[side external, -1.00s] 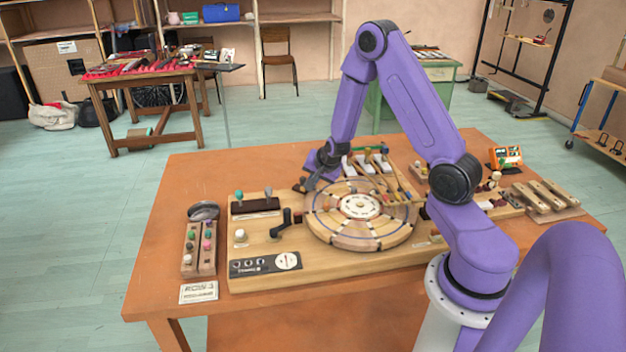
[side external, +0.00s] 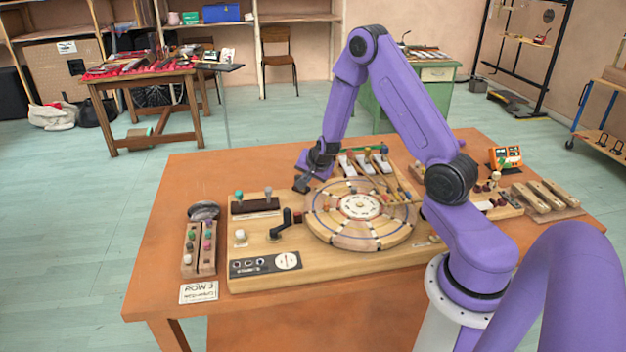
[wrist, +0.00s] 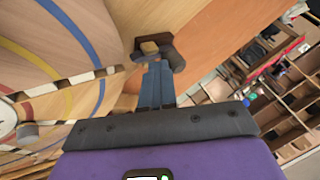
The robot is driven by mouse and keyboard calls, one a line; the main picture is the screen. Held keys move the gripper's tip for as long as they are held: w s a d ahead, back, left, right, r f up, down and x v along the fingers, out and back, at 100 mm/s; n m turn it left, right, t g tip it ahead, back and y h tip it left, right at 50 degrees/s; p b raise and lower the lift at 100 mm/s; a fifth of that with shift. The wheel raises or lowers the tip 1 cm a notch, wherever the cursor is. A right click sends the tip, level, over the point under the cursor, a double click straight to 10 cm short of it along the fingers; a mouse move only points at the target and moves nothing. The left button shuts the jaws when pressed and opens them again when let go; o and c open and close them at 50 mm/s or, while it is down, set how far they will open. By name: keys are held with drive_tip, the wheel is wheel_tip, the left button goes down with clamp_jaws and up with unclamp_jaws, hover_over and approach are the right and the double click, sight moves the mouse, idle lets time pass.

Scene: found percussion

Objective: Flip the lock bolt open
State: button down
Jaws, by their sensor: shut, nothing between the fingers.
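My gripper (wrist: 157,66) is shut and empty, its two blue-grey fingers together in the wrist view. The fingertips are close to a dark fitting with a rounded knob and a squared bracket (wrist: 152,42), which looks like the lock bolt. I cannot tell whether they touch. The fitting sits beside the rim of the round segmented wooden wheel (wrist: 92,45). In the side external view, my gripper (side external: 303,184) is low at the wheel's far left edge. The wheel (side external: 335,236) lies flat on a wooden board. The bolt's position is unclear there, against the dark gripper parts.
A black crank lever (side external: 287,220) and a dark slotted block (side external: 255,206) with two knobbed levers stand left of the wheel. The table (side external: 180,170) is bare at the far left.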

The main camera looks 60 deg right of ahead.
drive_tip(key=shift+w+r, duration=0.1)
drive_tip(key=shift+s+a+r, duration=0.2)
drive_tip(key=shift+r, duration=0.25)
drive_tip(key=v, duration=0.9)
drive_tip(key=shift+s, duration=0.2)
drive_tip(key=shift+f, duration=0.15)
